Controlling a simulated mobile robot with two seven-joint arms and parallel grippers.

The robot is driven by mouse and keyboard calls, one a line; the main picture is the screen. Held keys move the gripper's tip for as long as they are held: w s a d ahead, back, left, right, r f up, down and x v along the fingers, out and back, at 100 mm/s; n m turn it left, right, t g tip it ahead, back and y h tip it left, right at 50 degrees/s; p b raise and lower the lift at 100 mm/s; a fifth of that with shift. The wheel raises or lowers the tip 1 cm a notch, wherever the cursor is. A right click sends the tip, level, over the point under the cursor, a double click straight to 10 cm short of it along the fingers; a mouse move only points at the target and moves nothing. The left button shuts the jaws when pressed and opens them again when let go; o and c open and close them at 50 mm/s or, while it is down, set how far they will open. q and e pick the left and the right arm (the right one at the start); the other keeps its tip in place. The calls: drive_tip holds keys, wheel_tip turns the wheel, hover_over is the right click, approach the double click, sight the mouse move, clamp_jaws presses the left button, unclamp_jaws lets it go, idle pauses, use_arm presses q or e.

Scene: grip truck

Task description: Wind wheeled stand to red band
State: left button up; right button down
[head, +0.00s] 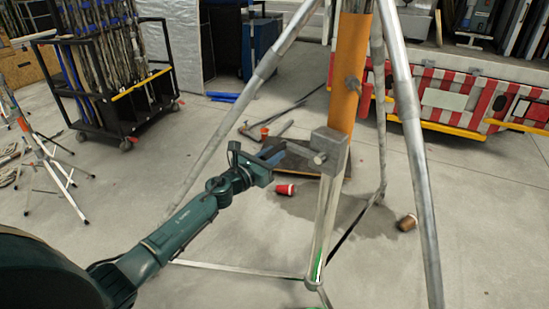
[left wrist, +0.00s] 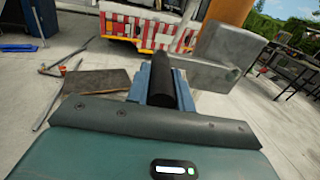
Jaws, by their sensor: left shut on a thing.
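The stand has long grey metal legs, an orange column (head: 350,75) and a grey gear box (head: 327,152) on its lower front. My left gripper (head: 273,154) is just left of the box. In the left wrist view, its blue fingers (left wrist: 164,88) are shut on a dark round handle (left wrist: 162,80), with the grey box (left wrist: 222,45) close on the right. The handle does not show clearly in the head view. I cannot make out a red band on the column; its top is cut off. My right gripper is not in view.
Red (head: 286,189) and brown (head: 406,222) cups lie on the floor near the stand. A rack of poles (head: 110,80) stands at back left. A red-and-white striped truck end (head: 450,95) is behind at right. Concrete floor between is mostly clear.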

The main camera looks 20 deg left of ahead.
use_arm(q)
drive_tip(key=r, duration=0.3)
drive_tip(key=r+p, duration=0.1)
drive_tip(key=shift+w+a+r, duration=0.1)
drive_tip(key=shift+a+r, duration=0.2)
drive_tip(key=shift+r, duration=0.1)
drive_tip(key=shift+d+r, duration=0.2)
drive_tip(key=shift+r, duration=0.3)
drive_tip(key=shift+d+r, duration=0.15)
drive_tip(key=shift+r, duration=0.3)
drive_tip(key=shift+d+r, duration=0.45)
drive_tip(key=shift+r, duration=0.3)
clamp_jaws()
drive_tip(key=d, duration=0.1)
drive_tip(key=s+d, duration=0.1)
drive_tip(key=shift+s+d+r, duration=0.15)
drive_tip(key=shift+d+r, duration=0.2)
drive_tip(key=shift+r, duration=0.05)
drive_tip(key=o, duration=1.1)
unclamp_jaws()
drive_tip(key=shift+c, duration=0.2)
drive_tip(key=v, duration=1)
drive_tip(key=shift+b, duration=0.45)
